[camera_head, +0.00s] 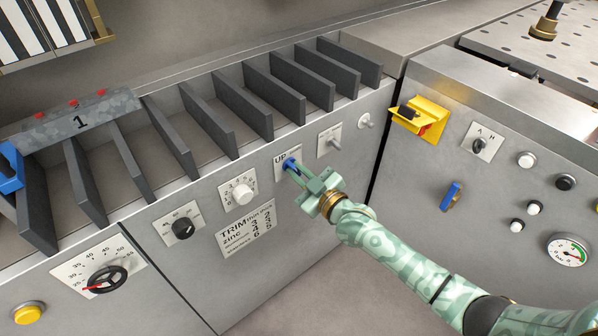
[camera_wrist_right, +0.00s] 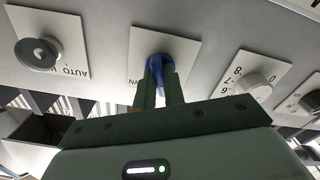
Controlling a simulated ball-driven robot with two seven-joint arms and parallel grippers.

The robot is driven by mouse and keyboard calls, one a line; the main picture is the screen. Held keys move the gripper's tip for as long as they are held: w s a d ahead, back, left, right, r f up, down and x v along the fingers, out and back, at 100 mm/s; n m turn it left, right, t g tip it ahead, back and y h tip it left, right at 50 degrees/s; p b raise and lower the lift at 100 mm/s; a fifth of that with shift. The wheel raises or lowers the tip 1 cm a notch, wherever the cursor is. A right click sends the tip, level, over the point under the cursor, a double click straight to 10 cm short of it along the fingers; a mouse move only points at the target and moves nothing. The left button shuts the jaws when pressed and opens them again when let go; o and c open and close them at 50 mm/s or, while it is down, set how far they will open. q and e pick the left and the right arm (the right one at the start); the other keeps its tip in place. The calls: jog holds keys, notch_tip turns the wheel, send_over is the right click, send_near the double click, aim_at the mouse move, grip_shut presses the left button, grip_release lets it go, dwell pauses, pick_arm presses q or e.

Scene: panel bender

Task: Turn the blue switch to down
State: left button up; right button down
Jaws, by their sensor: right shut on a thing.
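The blue switch (camera_head: 290,163) sits on a pale plate marked "UP" on the grey front panel, below the slotted rack. My right gripper (camera_head: 296,169) reaches it from the lower right and is shut on it. In the right wrist view the blue switch (camera_wrist_right: 158,62) shows between the two green fingers (camera_wrist_right: 159,92). Part of a word ending in "WN" shows on its plate there. The fingers hide much of the switch, so I cannot tell its exact angle. My left gripper is not in view.
A white knob (camera_head: 242,194) and a black knob (camera_head: 183,228) lie left of the switch. A small toggle (camera_head: 333,142) is to its right. A yellow-framed switch (camera_head: 420,117) and a blue lever (camera_head: 451,195) are on the right cabinet. Dark dividers (camera_head: 243,105) stand above.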

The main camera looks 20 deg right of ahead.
jog(key=m+p, duration=0.1)
jog(key=m, duration=0.4)
jog(key=shift+p, duration=0.4)
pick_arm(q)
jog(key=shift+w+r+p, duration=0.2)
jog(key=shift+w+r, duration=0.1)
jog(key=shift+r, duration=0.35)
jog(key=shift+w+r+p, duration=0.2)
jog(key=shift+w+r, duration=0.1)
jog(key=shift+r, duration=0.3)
pick_arm(e)
jog(key=m, duration=0.5)
jog(key=shift+f+m, duration=0.1)
jog(key=shift+m, duration=0.3)
jog(key=c, duration=1.5)
grip_release()
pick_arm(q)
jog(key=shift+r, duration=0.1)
pick_arm(e)
jog(key=shift+s, duration=0.1)
